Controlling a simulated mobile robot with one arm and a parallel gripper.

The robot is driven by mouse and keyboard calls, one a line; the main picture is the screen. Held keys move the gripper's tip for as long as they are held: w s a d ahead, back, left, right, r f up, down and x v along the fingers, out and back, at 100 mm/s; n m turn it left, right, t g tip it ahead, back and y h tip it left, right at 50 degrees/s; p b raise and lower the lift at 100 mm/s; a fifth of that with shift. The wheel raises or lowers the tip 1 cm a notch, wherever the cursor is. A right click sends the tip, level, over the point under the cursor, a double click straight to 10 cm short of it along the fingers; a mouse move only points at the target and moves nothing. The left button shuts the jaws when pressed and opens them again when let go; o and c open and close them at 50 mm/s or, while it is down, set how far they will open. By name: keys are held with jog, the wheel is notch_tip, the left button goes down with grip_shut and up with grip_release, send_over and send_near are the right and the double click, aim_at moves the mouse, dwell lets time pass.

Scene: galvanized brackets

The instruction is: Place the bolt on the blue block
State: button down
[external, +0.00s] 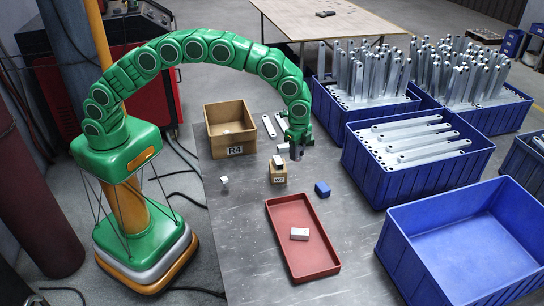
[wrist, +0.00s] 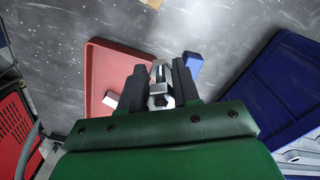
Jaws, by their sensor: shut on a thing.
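My gripper (external: 296,152) hangs above the grey table, pointing down, and is shut on a silver bolt. In the wrist view the bolt (wrist: 159,88) shows between the two dark fingers (wrist: 159,86), with a hexagonal part visible. In the external view I cannot make the bolt out clearly. The small blue block (external: 322,189) lies on the table, to the right of and nearer the camera than my gripper. It also shows in the wrist view (wrist: 193,64), just beyond the right finger. Nothing is on the blue block, and the bolt is apart from it.
A red tray (external: 329,262) holds a white block (external: 299,234). A small wooden block (external: 278,177) with a dark-and-white piece on top stands near my gripper. A wooden box (external: 220,143) is left, blue crates (external: 400,196) right. Bare table lies around the blue block.

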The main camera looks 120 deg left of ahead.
jog(key=shift+w+a+f, duration=0.9)
jog(key=shift+w+f, duration=0.35)
jog(key=shift+w, duration=1.3)
send_over(322, 186)
jog(key=shift+s+f, duration=0.15)
jog(key=shift+f, duration=2.6)
jog(key=shift+f, duration=0.25)
jog(key=shift+f, duration=1.5)
jog(key=shift+f, duration=0.15)
jog(key=c, duration=0.8)
grip_release()
